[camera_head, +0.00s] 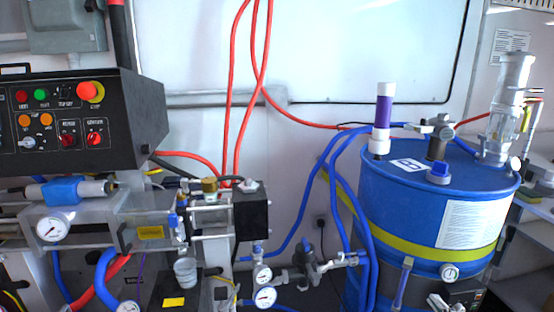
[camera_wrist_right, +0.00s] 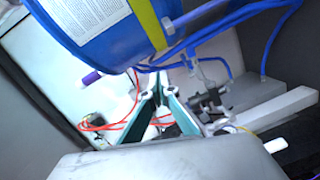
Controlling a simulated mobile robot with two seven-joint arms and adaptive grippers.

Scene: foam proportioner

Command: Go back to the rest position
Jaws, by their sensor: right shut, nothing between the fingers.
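My right gripper (camera_wrist_right: 155,93) shows in the right wrist view, with two teal fingers running forward and their tips close together. It is shut, with nothing held between the fingers. Ahead of and above it in that view is the blue drum (camera_wrist_right: 110,45) with its yellow band. The gap between fingers and drum is hard to judge. I cannot clearly make out either gripper in the head view. My left gripper is in neither view.
In the head view, the blue drum (camera_head: 400,210) stands at the right. A black control box (camera_head: 60,120) with buttons is at the left, above a machine with gauges (camera_head: 51,229). Red hoses (camera_head: 230,100) and blue hoses (camera_head: 300,240) run between them. A white wall lies behind.

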